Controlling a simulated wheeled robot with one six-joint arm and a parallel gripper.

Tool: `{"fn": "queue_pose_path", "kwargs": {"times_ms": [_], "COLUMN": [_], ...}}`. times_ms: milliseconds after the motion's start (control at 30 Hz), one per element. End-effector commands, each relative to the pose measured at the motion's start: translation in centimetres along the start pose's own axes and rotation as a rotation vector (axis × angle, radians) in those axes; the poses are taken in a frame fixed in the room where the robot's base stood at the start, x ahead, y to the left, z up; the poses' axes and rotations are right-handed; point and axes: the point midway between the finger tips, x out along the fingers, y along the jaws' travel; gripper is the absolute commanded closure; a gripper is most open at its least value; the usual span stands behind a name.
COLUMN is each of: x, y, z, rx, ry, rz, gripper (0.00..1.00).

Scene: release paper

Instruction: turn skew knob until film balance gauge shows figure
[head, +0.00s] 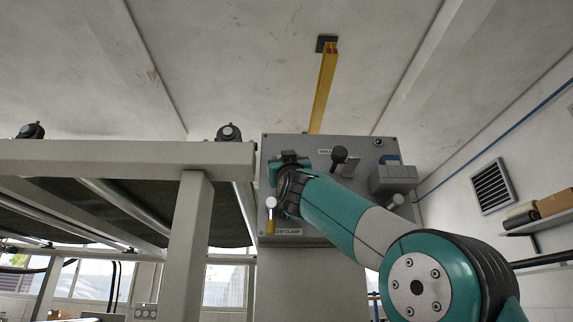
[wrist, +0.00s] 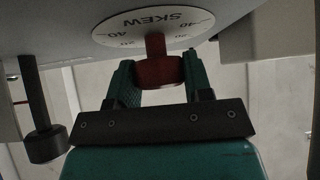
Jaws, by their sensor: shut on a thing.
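The red-brown skew knob (wrist: 157,71) shows in the wrist view, below a pale round dial marked SKEW (wrist: 130,24) with numbers along its edge. My gripper (wrist: 160,75) has its two green fingers on either side of the knob and is shut on it. In the head view my gripper (head: 289,158) is against the upper left of the grey panel (head: 310,150), and the arm hides the knob. I cannot make out a film balance gauge or its reading in either view.
A black knob (head: 339,155) and a grey box (head: 393,179) stick out of the panel right of my gripper. A white-tipped lever (head: 270,203) is below left. A dark knob on a stem (wrist: 45,145) stands left in the wrist view. A pale frame (head: 120,155) fills the left.

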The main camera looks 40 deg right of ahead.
Motion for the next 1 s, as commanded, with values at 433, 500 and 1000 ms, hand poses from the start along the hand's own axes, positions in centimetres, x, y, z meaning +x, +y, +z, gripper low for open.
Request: {"fn": "queue_pose_path", "kwargs": {"times_ms": [433,500,1000], "x": [0.0,-0.1,-8.7], "y": [0.0,0.0,-0.1], "z": [0.0,0.0,0.5], "rx": [-0.001,-0.001,0.004], "ry": [0.0,0.0,0.002], "rz": [-0.001,-0.001,-0.003], "gripper": [0.28,0.28,0.28]}}
